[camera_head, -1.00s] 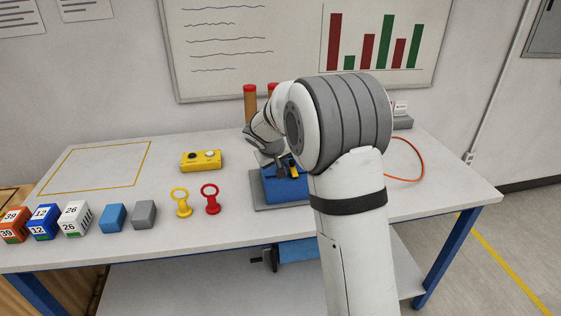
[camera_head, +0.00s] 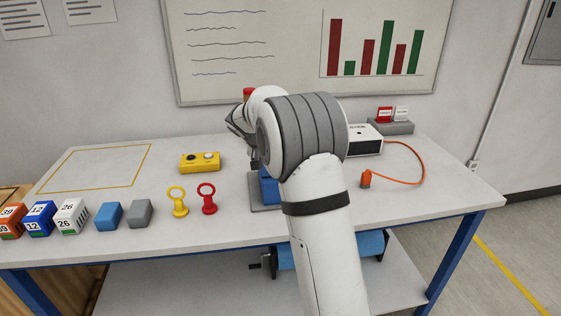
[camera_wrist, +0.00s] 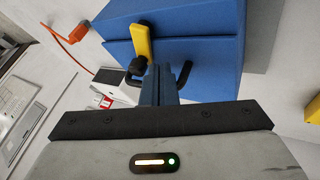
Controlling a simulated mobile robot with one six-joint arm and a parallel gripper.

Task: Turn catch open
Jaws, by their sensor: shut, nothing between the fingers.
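The blue box (camera_head: 268,187) stands on a grey base plate on the table, mostly hidden behind my arm in the head view. In the wrist view the blue box (camera_wrist: 195,32) fills the upper middle. A yellow catch lever (camera_wrist: 143,42) lies across its face, with a dark round knob at its lower end. A dark curved hook or handle (camera_wrist: 184,74) shows just right of my fingers. My gripper (camera_wrist: 160,72) is shut and empty, its fingertips close to the knob and the box face. Contact cannot be told.
Several cubes line the front left edge. An orange cable plug (camera_head: 366,179) lies at right. The left back of the table is clear.

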